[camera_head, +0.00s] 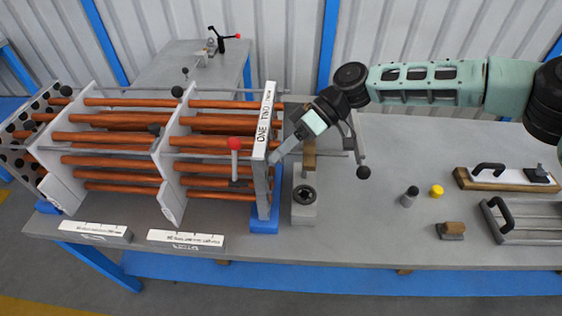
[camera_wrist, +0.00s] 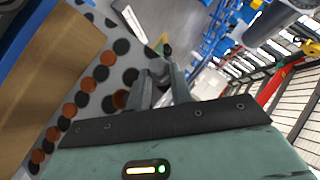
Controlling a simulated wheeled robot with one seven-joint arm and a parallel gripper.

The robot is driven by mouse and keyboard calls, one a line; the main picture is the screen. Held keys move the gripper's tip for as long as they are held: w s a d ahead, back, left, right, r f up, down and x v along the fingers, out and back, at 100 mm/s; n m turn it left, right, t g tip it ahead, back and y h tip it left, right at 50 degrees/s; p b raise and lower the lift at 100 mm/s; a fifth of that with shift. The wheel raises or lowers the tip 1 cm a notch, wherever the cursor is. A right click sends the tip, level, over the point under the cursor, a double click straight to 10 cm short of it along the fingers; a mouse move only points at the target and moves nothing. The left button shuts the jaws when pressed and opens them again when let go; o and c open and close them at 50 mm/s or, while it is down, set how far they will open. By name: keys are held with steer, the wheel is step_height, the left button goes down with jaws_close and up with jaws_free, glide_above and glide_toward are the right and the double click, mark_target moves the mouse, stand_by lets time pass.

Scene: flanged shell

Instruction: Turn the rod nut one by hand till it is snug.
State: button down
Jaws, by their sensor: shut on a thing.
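The tube bundle's right end plate (camera_head: 262,180) stands upright, with a white strip lettered ONE and TWO (camera_head: 265,118) along its top edge. My gripper (camera_head: 273,159) reaches in from the right to this plate, beside the ONE end of the strip. In the wrist view, the two grey fingers of my gripper (camera_wrist: 160,78) are close together near the perforated plate face (camera_wrist: 118,62). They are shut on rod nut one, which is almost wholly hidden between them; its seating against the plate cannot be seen.
Copper tubes (camera_head: 120,137) run left through white baffles (camera_head: 172,170). A red-knobbed lever (camera_head: 234,160) stands left of the end plate. A grey block with a dark round socket (camera_head: 304,207) sits just right of it. A grey tray (camera_head: 525,222) lies at far right.

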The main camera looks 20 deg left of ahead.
steer(key=shift+w+d+f+m+g+b, duration=0.15)
steer(key=shift+f+m+g+b, duration=0.15)
steer(key=shift+m+g+b, duration=0.5)
steer(key=shift+b, duration=0.35)
steer(key=c, duration=1.2)
jaws_free()
steer(key=shift+c, duration=0.2)
steer(key=shift+r, duration=0.1)
steer(key=shift+r, duration=0.1)
